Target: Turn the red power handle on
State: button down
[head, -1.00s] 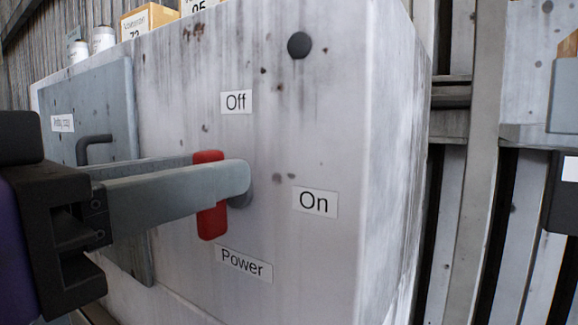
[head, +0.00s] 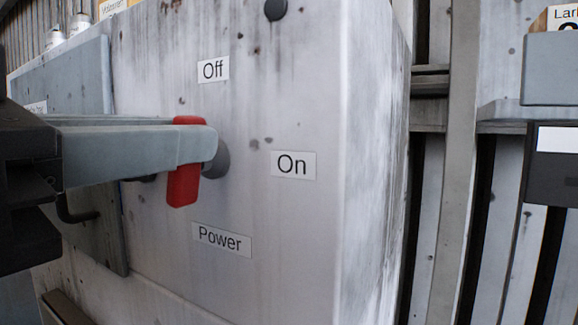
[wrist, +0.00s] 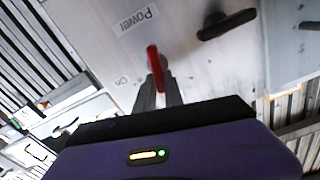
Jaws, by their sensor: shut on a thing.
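The red power handle (head: 183,186) stands nearly upright on the front of the grey blower housing (head: 290,240). My gripper (head: 198,146) reaches in from the left, shut on the handle. The near finger covers the handle's middle; red shows above and below it. The "Off" label (head: 213,70) is above the handle, the "On" label (head: 293,164) to its right, and the "Power" label (head: 221,240) below. In the wrist view the red handle (wrist: 155,68) shows between the two fingers of my gripper (wrist: 160,88), with "Power" (wrist: 136,20) and "On" (wrist: 121,81) beside it.
A grey door panel (head: 85,85) with a dark curved handle (head: 75,212) is on the housing's left, behind my gripper. A dark round knob (head: 275,9) sits above. A shelf with a grey bin (head: 550,70) is at the right. The face right of the handle is clear.

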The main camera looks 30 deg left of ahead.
jog(key=m+b, duration=0.2)
jog(key=f+m+b, duration=0.1)
jog(key=m+b, duration=0.2)
jog(key=d+m+b, duration=0.1)
jog(key=m+b, duration=0.1)
jog(key=m, duration=0.1)
jog(key=shift+f, duration=0.15)
jog(key=m+b, duration=0.2)
jog(key=m, duration=0.1)
jog(key=m+b, duration=0.1)
jog(key=shift+d+f, duration=0.1)
jog(key=shift+f, duration=0.15)
jog(key=shift+s+f+m+b, duration=0.1)
jog(key=shift+m+b, duration=0.6)
jog(key=shift+m, duration=0.9)
jog(key=c, duration=1.4)
grip_release()
jog(key=shift+c, duration=0.2)
